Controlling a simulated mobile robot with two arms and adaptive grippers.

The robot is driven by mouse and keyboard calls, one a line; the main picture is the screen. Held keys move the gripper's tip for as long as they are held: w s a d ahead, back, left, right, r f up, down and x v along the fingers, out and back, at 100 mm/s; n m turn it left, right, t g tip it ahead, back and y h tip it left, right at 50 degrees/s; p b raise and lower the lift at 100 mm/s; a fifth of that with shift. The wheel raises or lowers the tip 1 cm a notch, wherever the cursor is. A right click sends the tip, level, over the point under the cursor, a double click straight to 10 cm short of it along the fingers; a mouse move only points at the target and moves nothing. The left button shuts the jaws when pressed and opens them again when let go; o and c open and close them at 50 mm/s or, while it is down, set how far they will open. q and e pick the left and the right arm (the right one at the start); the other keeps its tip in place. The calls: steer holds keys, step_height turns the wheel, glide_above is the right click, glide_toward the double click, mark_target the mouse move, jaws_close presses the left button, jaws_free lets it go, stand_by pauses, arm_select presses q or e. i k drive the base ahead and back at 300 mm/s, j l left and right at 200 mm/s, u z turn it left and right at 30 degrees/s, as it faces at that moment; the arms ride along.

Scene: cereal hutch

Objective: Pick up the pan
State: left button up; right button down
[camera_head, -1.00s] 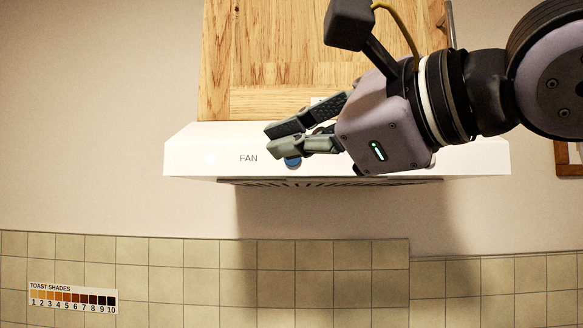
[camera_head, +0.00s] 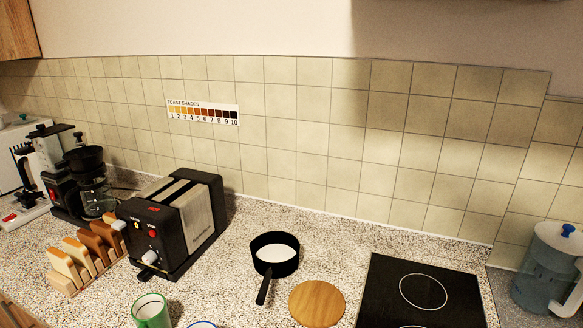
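A small black pan (camera_head: 275,262) stands upright on the speckled counter (camera_head: 235,282), between the toaster and the black hob. Its inside looks white or filled with something white. Its black handle (camera_head: 264,290) points toward the front of the counter, slightly left. Neither of my grippers is in the view now, so their state and distance from the pan are hidden.
A black toaster (camera_head: 178,225) stands left of the pan, with a toast rack (camera_head: 84,262) and coffee maker (camera_head: 88,186) farther left. A round wooden board (camera_head: 317,303) lies right of the pan, beside the hob (camera_head: 410,297). A green mug (camera_head: 151,311) is in front; a pitcher (camera_head: 543,268) stands right.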

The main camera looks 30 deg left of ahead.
mark_target(276, 254)
steer(key=u, duration=1.2)
